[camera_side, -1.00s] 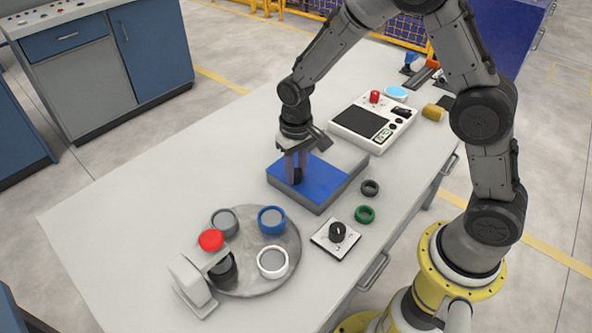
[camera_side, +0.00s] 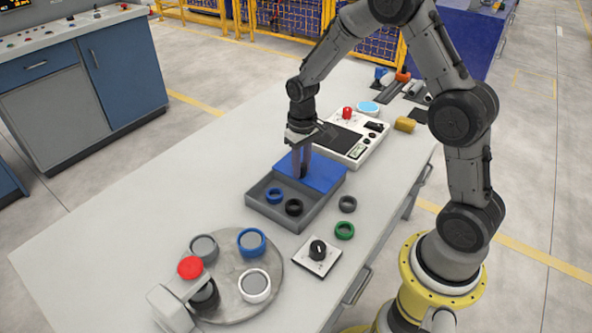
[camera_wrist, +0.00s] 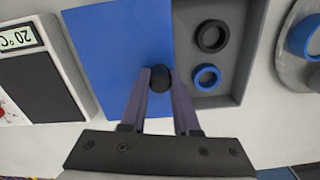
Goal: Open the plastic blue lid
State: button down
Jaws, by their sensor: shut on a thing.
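The blue lid (camera_side: 325,172) covers the far part of a grey box (camera_side: 268,206) and is slid back, so the near part of the box is open. A blue ring (camera_side: 274,196) and a black ring (camera_side: 294,207) lie inside the open part. My gripper (camera_side: 302,174) points down at the lid's near edge, shut on the lid's black knob, which shows between the fingers in the wrist view (camera_wrist: 160,78). The wrist view also shows the blue lid (camera_wrist: 115,50) beside the open compartment.
A round grey plate (camera_side: 272,272) with several ringed pieces stands at the near left. A dial panel (camera_side: 317,255), a green ring (camera_side: 344,230) and a grey ring (camera_side: 347,204) lie beside the box. A white instrument (camera_side: 360,143) stands close behind the lid.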

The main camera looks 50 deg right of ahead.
jog(key=shift+w, duration=0.1)
jog(key=c, duration=0.6)
grip_release()
jog(key=shift+c, duration=0.2)
notch_tip(320, 180, up, 14)
jog(key=shift+a, duration=0.1)
jog(key=s+a+r+n+t, duration=0.1)
jog(key=s+a+r+t, duration=0.35)
jog(key=s+r, duration=0.6)
jog(key=s+a+f, duration=0.1)
jog(key=s+f, duration=0.1)
jog(key=s, duration=0.4)
jog(key=s+a+f+n+t, duration=0.1)
jog(key=s, duration=0.5)
jog(key=shift+s+a+f, duration=0.35)
jog(key=shift+s+f, duration=0.05)
